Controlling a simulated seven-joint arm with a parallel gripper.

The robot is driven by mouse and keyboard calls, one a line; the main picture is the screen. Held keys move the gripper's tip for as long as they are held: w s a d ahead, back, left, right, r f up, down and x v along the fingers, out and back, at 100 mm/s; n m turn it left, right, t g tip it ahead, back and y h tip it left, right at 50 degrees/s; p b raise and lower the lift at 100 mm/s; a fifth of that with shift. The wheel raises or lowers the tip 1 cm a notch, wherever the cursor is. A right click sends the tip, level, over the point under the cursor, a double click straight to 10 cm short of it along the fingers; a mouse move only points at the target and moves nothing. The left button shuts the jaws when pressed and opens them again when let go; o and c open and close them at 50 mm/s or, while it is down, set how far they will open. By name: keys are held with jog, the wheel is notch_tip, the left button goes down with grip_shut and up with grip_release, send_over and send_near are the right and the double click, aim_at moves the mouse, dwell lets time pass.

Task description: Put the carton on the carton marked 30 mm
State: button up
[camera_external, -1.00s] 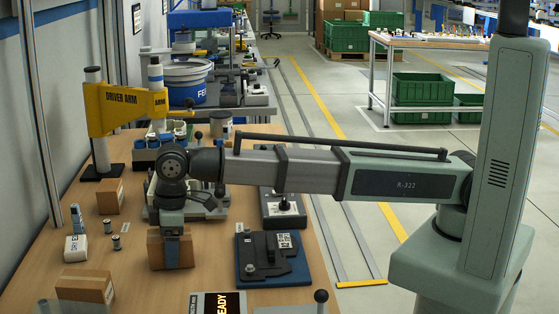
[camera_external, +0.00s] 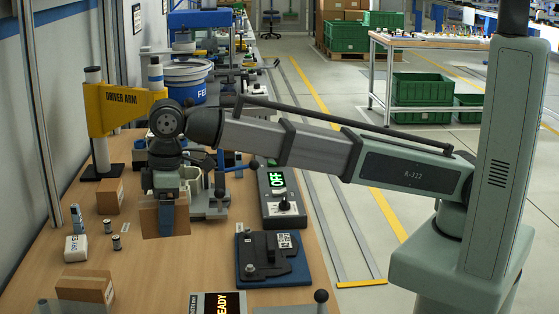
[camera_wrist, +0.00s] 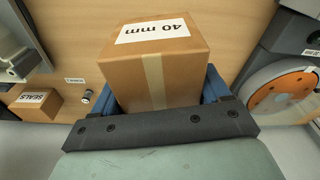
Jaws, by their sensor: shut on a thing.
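My gripper (camera_external: 167,212) is shut on a brown carton (camera_external: 148,221), which it holds above the wooden bench. In the wrist view the held carton (camera_wrist: 150,62) has a white label reading 40 mm and sits between the blue fingers of my gripper (camera_wrist: 160,95). Another brown carton (camera_external: 85,287) lies at the bench's front left. A smaller carton (camera_external: 110,196) stands farther back, near the yellow driver arm. I cannot read a 30 mm mark on any carton in these views.
The wrist view shows a carton marked SEALS (camera_wrist: 35,103) at left. A white box (camera_external: 75,248) and small cylinders (camera_external: 116,242) stand left of the held carton. A blue-based fixture (camera_external: 270,262) is to the right.

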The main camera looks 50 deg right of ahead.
jog(key=a+r+n, duration=0.1)
jog(key=a+r, duration=0.3)
jog(key=a, duration=1)
jog(key=r+m, duration=0.2)
jog(key=m, duration=0.1)
send_over(79, 279)
jog(key=shift+s+d+f, duration=0.1)
jog(key=shift+f, duration=2.3)
jog(key=shift+d+f, duration=0.1)
jog(key=shift+f, duration=2.25)
jog(key=shift+f, duration=0.15)
jog(key=o, duration=1.4)
jog(key=shift+o, duration=0.2)
notch_tip(79, 279, up, 12)
jog(key=s+d, duration=0.1)
